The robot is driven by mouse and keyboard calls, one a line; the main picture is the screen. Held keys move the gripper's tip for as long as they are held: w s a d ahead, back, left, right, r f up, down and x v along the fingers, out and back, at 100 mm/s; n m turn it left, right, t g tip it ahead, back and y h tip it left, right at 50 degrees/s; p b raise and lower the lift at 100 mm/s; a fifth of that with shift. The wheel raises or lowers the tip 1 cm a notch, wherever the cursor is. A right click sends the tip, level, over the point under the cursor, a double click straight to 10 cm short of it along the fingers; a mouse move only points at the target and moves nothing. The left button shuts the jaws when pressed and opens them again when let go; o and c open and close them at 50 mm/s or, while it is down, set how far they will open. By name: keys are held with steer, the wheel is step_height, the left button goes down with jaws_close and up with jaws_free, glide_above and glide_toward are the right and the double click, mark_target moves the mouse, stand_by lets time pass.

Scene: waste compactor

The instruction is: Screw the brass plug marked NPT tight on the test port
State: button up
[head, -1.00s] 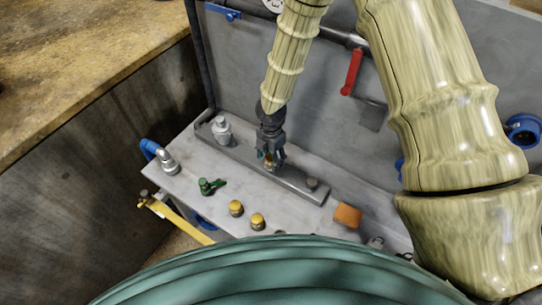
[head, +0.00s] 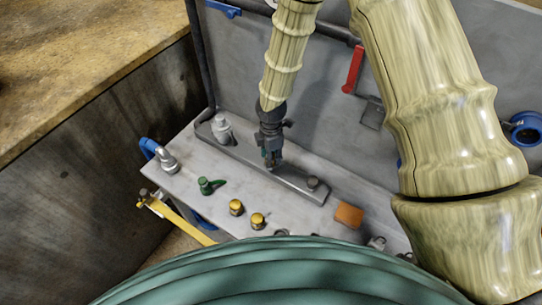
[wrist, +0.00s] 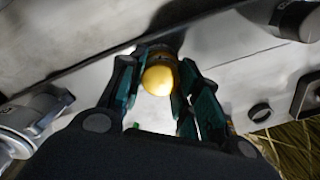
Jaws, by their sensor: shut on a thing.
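My gripper (head: 272,160) points down over the middle of the grey raised strip (head: 235,152) on the bench. In the wrist view its two dark green fingers (wrist: 161,72) are shut on a round brass plug (wrist: 158,80), whose smooth yellow end faces the camera. The plug is mostly hidden by the fingers in the head view. The test port is not visible; the spot under the plug is covered. I cannot tell whether the plug is seated, and no NPT marking is readable on it.
Two other brass plugs (head: 236,207) (head: 258,221) and a green valve (head: 207,186) stand on the bench in front. A silver fitting (head: 221,130) and a dark knob (head: 312,184) sit at the strip's ends. An orange block (head: 348,215) lies right. A red handle (head: 353,70) is behind.

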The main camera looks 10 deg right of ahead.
stand_by(0.3)
steer(key=m, duration=0.4)
steer(key=shift+b, duration=0.3)
steer(key=shift+m, duration=0.6)
steer(key=m, duration=0.3)
steer(key=shift+m, duration=1.1)
